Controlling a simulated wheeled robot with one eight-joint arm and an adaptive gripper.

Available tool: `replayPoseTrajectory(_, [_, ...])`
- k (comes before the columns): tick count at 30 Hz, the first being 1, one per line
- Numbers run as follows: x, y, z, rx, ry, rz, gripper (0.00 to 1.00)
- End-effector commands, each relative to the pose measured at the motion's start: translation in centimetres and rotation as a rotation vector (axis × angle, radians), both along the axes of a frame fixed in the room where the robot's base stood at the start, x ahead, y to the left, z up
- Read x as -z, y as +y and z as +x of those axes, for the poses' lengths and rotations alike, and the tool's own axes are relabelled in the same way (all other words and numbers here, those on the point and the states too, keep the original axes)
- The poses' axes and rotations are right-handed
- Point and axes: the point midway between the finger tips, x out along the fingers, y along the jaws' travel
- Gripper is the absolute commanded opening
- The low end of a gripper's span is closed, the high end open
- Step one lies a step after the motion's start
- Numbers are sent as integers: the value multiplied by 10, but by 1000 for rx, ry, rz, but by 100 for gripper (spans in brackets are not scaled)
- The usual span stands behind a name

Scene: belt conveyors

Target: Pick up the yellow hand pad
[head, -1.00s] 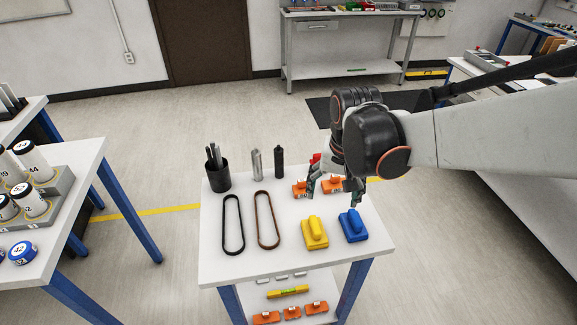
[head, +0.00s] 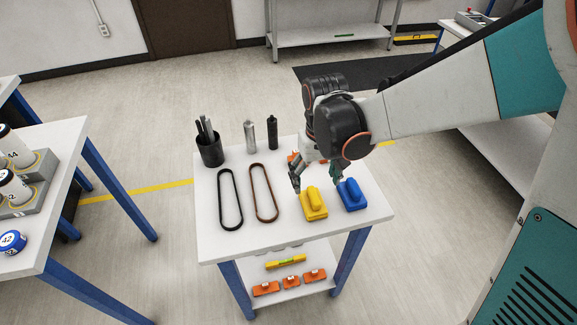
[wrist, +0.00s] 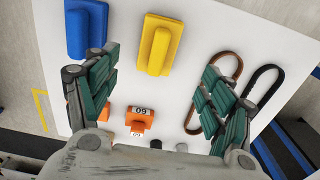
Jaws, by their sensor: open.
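The yellow hand pad (head: 313,203) lies on the white table (head: 270,238), just left of a blue hand pad (head: 351,194). In the wrist view the yellow hand pad (wrist: 158,45) sits beyond the fingertips, between the two fingers' lines. My gripper (head: 315,182) is open and empty. It hangs at the far side of the yellow pad, a little above the table, with its fingers spread to the pad's left and right. In the wrist view my gripper's green-padded fingers (wrist: 162,70) are wide apart. Whether a finger touches the blue pad cannot be told.
Left of the pad lie a brown belt (head: 263,193) and a black belt (head: 230,199). A black cup (head: 210,150) of rods, a silver bottle (head: 250,137) and a dark bottle (head: 272,132) stand behind. An orange block (wrist: 140,119) sits beneath my gripper.

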Motion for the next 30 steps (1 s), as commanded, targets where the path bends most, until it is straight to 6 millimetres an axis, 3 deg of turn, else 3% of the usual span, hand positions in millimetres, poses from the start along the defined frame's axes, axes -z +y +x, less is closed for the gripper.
replayPoseTrajectory(3, [24,0,2,2,0,0,75])
replayPoseTrajectory(14, [48,-1,2,5,0,0,75])
replayPoseTrajectory(22, [86,-2,1,6,-1,0,75])
replayPoseTrajectory(30, [91,-2,1,7,-1,0,75])
